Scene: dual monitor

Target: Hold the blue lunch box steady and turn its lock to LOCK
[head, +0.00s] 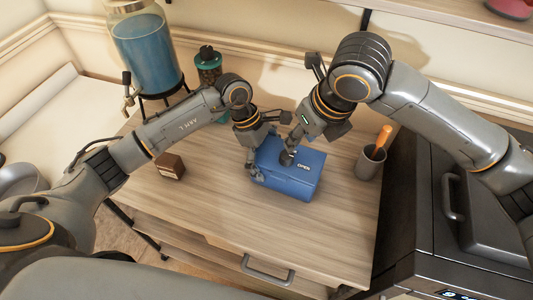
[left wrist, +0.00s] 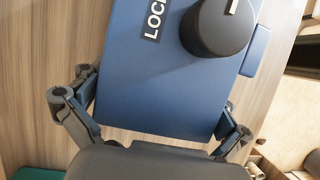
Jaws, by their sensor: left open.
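The blue lunch box (head: 297,184) sits on the wooden table, its lid facing up with an "OPEN" label showing. In the left wrist view the lid (left wrist: 150,85) carries a round black lock knob (left wrist: 217,28) with a white mark, and a partly cut-off label (left wrist: 155,18) starting "LOC". My left gripper (head: 256,166) is open at the box's left end; its fingers (left wrist: 155,118) stand on either side of the box. I cannot tell whether they touch it. My right gripper (head: 288,152) points down at the knob and mostly hides it; its finger gap is unclear.
A small brown wooden block (head: 170,166) lies left of the box. A grey cup (head: 370,163) with an orange-handled item stands to the right. The table front is clear.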

